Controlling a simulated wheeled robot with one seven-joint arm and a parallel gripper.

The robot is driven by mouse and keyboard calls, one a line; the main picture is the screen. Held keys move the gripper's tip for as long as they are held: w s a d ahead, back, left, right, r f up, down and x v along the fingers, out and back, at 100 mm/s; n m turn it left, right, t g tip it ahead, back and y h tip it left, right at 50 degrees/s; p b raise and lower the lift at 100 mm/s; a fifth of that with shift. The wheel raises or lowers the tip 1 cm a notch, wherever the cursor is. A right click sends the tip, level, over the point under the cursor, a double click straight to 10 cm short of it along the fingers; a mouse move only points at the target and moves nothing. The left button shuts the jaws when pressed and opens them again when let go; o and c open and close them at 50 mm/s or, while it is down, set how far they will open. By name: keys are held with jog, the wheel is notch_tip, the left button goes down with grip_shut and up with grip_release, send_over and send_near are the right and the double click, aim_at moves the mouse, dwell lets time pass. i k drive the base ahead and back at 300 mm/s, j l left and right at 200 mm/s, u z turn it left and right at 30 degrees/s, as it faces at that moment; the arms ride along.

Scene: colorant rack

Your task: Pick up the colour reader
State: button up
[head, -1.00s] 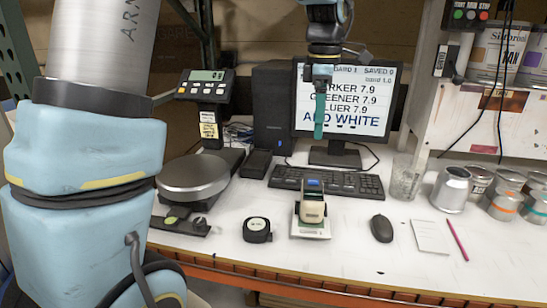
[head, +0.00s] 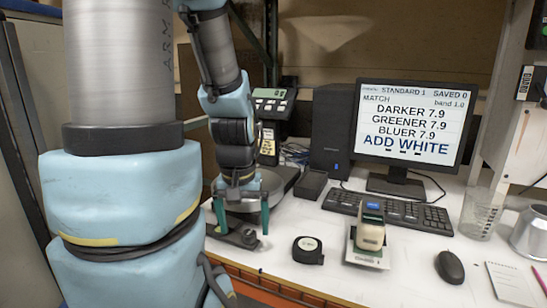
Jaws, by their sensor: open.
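The colour reader (head: 371,232), a cream hand-held device with a dark top and a small blue part, stands on a pale card (head: 368,258) in front of the keyboard. My gripper (head: 242,228) is to its left, pointing down with two teal fingers spread apart. It is open, with nothing seen held between the fingers. I cannot tell whether the fingers touch that item.
A black tape measure (head: 307,250) lies between my gripper and the reader. The keyboard (head: 388,211) and monitor (head: 412,125) are behind the reader; a mouse (head: 450,267) is right of it. The scale pan (head: 266,188) is partly hidden by my gripper. A clear beaker (head: 480,214) stands right.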

aim_at(370, 227)
jog(key=l+u, duration=0.15)
jog(key=u, duration=0.25)
jog(key=k+l+u, duration=0.1)
jog(key=u, duration=0.3)
jog(key=k+u, duration=0.15)
jog(key=u, duration=0.25)
jog(key=k+l+u, duration=0.15)
jog(key=k, duration=0.2)
jog(key=k+l+u, duration=0.15)
jog(key=k, duration=0.25)
jog(key=k+l+u, duration=0.2)
jog(key=k, duration=0.2)
